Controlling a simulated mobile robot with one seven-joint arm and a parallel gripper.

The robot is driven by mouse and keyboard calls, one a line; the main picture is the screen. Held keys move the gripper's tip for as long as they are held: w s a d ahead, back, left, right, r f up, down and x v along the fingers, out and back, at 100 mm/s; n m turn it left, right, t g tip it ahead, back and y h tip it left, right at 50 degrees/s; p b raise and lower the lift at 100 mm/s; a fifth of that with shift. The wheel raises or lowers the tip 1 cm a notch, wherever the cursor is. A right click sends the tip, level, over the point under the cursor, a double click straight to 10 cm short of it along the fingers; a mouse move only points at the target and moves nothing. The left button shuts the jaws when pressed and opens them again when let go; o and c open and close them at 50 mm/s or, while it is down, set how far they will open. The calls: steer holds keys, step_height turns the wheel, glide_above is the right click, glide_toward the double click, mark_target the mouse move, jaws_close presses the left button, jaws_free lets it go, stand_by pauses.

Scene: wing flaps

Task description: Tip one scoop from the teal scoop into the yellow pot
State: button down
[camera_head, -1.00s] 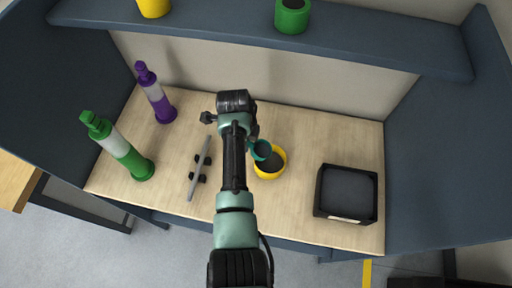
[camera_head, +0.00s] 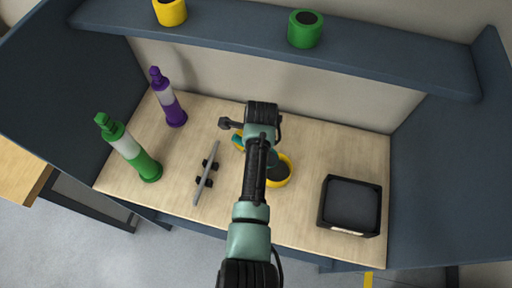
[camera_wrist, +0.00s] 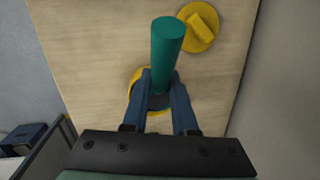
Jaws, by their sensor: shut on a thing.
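The yellow pot (camera_head: 284,180) stands on the bench with a dark inside, partly hidden behind my arm. It also shows beneath my fingers in the wrist view (camera_wrist: 134,82). The teal scoop (camera_wrist: 167,45) is between my two blue fingers, its round handle sticking out toward the wrist camera. My gripper (camera_wrist: 161,80) is shut on the scoop, above the pot. The scoop's contents are hidden.
A yellow lid with a bar grip (camera_wrist: 200,27) lies beside the pot. A grey bar on black feet (camera_head: 206,175), green bottle (camera_head: 130,150) and purple bottle (camera_head: 168,100) stand left. A black tray (camera_head: 351,205) is right. The shelf (camera_head: 230,30) holds yellow and green containers.

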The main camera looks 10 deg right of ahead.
steer(key=shift+d+r, duration=0.1)
steer(key=shift+r, duration=0.05)
steer(key=shift+s+d+r+y+p, duration=0.1)
steer(key=shift+r+y+p, duration=0.1)
steer(key=shift+y+p, duration=0.3)
steer(key=shift+d+r+t+y, duration=0.15)
steer(key=shift+d+t+y, duration=0.1)
steer(key=shift+t+y, duration=0.15)
stand_by(0.5)
steer(key=shift+s+d+r+y+p, duration=0.15)
steer(key=shift+y+p, duration=0.15)
steer(key=shift+p, duration=0.15)
steer(key=shift+d+t+y, duration=0.2)
steer(key=shift+t+y, duration=0.1)
steer(key=shift+y, duration=0.1)
steer(key=shift+s+r, duration=0.1)
stand_by(0.3)
steer(key=shift+d+y, duration=0.2)
steer(key=shift+y, duration=0.1)
